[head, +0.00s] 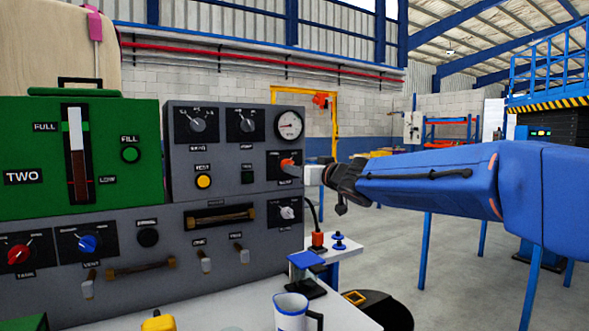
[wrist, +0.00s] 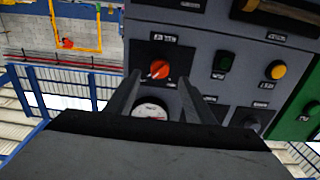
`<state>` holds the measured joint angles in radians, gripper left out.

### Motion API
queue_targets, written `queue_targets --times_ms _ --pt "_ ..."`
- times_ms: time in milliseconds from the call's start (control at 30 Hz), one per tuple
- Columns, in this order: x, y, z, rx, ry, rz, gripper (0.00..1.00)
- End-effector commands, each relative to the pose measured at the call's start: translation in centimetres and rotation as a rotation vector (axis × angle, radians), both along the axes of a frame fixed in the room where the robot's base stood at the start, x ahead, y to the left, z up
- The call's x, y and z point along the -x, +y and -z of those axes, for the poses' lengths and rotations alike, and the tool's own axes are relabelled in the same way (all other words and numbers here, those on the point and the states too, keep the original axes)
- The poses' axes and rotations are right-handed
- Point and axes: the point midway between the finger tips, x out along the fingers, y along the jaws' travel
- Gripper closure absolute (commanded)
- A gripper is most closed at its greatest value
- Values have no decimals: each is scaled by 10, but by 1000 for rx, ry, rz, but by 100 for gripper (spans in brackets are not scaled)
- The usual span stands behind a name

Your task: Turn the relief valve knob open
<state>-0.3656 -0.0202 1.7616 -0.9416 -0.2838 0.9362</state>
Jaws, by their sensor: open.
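An orange-red knob (head: 287,162) with a pointer sits on a black plate at the right edge of the upper grey panel box. Its label is too small to read surely; I take it as the relief valve knob. It also shows in the wrist view (wrist: 159,70), where the picture is upside down. My gripper (head: 328,175) is just right of the knob in the head view. In the wrist view my gripper (wrist: 160,78) is open, and the knob shows between its two fingertips. The fingers look apart from the knob, with nothing held.
A round gauge (head: 289,125) sits above the knob, and another pointer knob (head: 287,212) below it. A yellow button (head: 204,181) and a dark green button (head: 248,176) are to the left. A white mug (head: 290,312) stands on the bench in front.

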Motion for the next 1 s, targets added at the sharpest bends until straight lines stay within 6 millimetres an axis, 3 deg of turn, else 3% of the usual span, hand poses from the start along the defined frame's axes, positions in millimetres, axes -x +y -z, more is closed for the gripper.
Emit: queue_targets --times_ms 533,733,1000 --pt "77 -52 0 0 0 1 51" --pt "92 -62 0 1 1 1 51" --pt "96 -65 1 -1 2 0 51"
